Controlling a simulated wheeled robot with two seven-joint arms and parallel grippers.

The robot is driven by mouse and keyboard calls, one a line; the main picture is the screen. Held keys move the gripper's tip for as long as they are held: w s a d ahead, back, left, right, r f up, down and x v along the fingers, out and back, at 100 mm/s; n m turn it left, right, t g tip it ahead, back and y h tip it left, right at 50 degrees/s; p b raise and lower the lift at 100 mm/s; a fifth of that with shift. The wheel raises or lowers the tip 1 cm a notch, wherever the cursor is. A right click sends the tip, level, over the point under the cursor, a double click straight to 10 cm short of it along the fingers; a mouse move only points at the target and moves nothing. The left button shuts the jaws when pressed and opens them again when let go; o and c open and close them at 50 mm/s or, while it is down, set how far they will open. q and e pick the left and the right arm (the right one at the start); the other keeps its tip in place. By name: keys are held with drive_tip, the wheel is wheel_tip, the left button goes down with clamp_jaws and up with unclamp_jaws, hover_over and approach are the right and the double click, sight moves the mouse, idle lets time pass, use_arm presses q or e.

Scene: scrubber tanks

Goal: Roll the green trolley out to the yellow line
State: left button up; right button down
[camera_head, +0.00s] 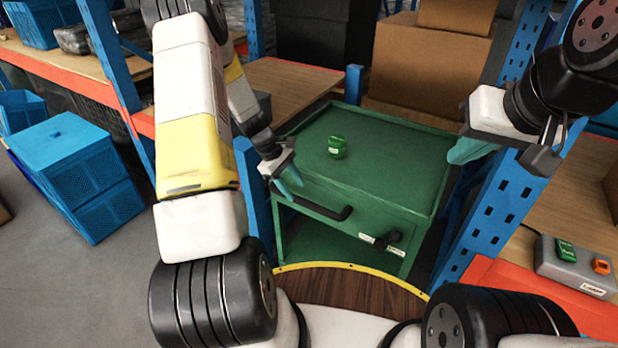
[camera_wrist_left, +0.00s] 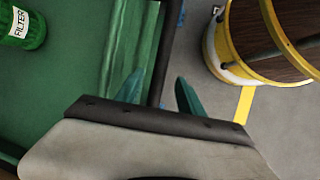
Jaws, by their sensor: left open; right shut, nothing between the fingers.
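The green trolley (camera_head: 375,190) stands between blue rack posts in the head view, with a black bar handle (camera_head: 318,211) and a black knob beside a white label on its front. A green filter can (camera_head: 337,146) stands on its top; it also shows in the left wrist view (camera_wrist_left: 24,26). My left gripper (camera_head: 287,180) is open near the handle's left end. In the left wrist view, the dark handle bar (camera_wrist_left: 168,52) runs between its teal fingers; contact cannot be told. My right gripper (camera_head: 468,151) is shut and empty above the trolley's right edge. A yellow line (camera_wrist_left: 244,105) shows on the floor.
Blue posts (camera_head: 500,205) flank the trolley closely. Blue crates (camera_head: 75,165) stand on the floor at left. A grey control box (camera_head: 572,264) with green and orange parts sits on the right bench. Cardboard boxes (camera_head: 430,62) stand behind. Grey floor is open at lower left.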

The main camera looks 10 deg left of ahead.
sight(301, 199)
use_arm(q)
drive_tip(key=x, duration=0.5)
clamp_jaws()
idle(1.4)
